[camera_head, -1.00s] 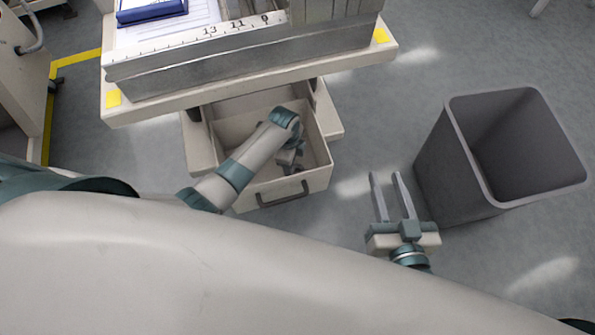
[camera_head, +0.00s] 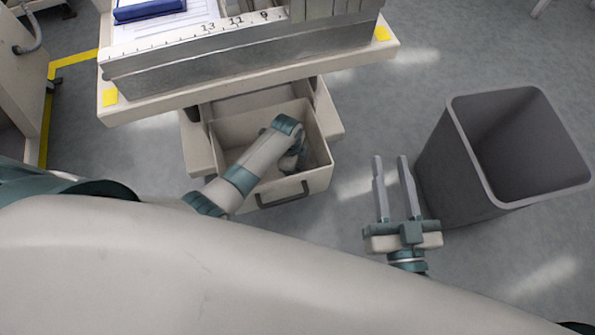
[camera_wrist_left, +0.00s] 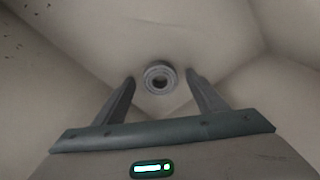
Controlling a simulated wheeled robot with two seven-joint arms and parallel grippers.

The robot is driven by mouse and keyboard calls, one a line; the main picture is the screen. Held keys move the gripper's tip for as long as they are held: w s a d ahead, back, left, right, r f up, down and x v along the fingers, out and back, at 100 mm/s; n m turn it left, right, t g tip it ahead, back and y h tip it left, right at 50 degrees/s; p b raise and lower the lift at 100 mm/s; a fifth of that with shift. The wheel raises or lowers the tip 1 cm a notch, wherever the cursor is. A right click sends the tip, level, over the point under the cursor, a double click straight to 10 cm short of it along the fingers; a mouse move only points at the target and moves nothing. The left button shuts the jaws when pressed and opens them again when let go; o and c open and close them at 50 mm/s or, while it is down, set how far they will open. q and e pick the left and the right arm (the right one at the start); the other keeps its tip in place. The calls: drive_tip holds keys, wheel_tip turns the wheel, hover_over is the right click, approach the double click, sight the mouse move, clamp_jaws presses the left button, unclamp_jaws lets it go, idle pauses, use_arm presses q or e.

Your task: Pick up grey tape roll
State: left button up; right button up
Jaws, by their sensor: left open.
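The grey tape roll (camera_wrist_left: 159,78) lies on the floor of the open drawer in the left wrist view, its hole facing the camera. My left gripper (camera_wrist_left: 160,82) is open, with one finger on each side of the roll in that picture; I cannot tell whether they are level with it. In the head view the left arm reaches down into the drawer (camera_head: 232,128), and its forearm and wrist hide the roll and the fingertips. My right gripper (camera_head: 391,160) is open and empty over the floor, right of the drawer.
A grey bin (camera_head: 452,160) stands close to the right of my right gripper. The trolley top (camera_head: 130,103), with a metal ruler rail (camera_head: 240,55) and a blue object (camera_head: 150,10), overhangs the drawer's back. The drawer's front has a dark handle (camera_head: 284,196). The drawer walls surround the left gripper.

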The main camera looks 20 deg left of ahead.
sight(297, 171)
use_arm(q)
drive_tip(key=c, duration=1.1)
drive_tip(key=shift+r, duration=0.15)
